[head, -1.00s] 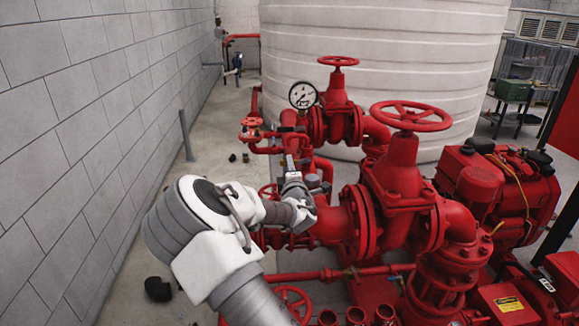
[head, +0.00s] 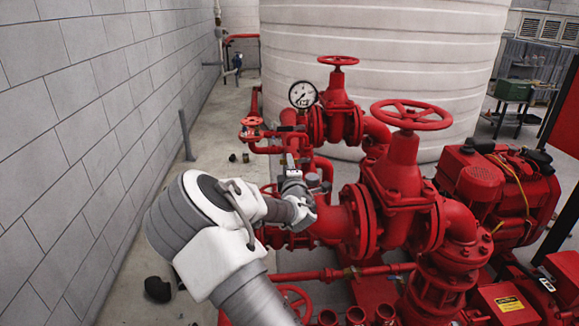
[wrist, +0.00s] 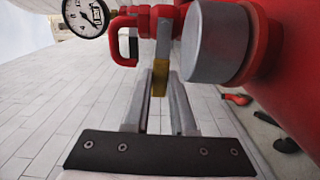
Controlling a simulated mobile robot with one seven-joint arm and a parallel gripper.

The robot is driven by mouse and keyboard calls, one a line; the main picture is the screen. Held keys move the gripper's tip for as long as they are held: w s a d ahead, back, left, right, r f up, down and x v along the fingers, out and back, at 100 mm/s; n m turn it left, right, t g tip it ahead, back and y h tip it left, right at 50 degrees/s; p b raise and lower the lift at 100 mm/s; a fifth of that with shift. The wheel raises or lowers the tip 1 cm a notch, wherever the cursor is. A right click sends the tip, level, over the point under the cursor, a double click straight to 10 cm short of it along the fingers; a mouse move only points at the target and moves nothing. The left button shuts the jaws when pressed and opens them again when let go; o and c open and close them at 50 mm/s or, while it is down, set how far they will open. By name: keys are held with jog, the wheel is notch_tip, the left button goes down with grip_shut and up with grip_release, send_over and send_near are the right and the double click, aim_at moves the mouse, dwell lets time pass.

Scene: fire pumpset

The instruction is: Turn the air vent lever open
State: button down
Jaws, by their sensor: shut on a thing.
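The air vent lever shows in the wrist view as a small yellow piece (wrist: 159,77) between my fingertips. My gripper (wrist: 161,84) is shut on it. Beyond the lever, grey and red fittings rise toward the pressure gauge. In the head view my gripper (head: 291,168) is among the red pipes, left of the large red valve. There the lever is too small or hidden to make out, and how far it is turned is unclear.
A pressure gauge (head: 303,94) stands just behind my gripper. A large grey-ended cylinder (wrist: 213,41) is close on the right in the wrist view. Red handwheels (head: 411,115) and pipes crowd the right side. A block wall (head: 80,120) bounds the left, with some clear floor between.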

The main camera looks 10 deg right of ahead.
jog(key=d+r+m+b, duration=0.1)
jog(key=m+b, duration=0.3)
jog(key=b, duration=0.1)
jog(key=d+r+m+b, duration=0.1)
jog(key=r+m+b, duration=0.1)
jog(key=m+b, duration=0.3)
jog(key=d+r+m+b, duration=0.2)
jog(key=m+b, duration=0.3)
jog(key=shift+s+d+r, duration=0.1)
jog(key=shift+s, duration=0.05)
jog(key=shift+d+r+m+b, duration=0.15)
jog(key=shift+d+m+b, duration=0.25)
jog(key=shift+m+b, duration=0.4)
jog(key=shift+d+r+m+b, duration=0.1)
jog(key=shift+d+m+b, duration=0.35)
jog(key=shift+m, duration=0.55)
jog(key=c, duration=0.7)
grip_release()
jog(key=shift+c, duration=0.2)
jog(key=shift+s, duration=0.1)
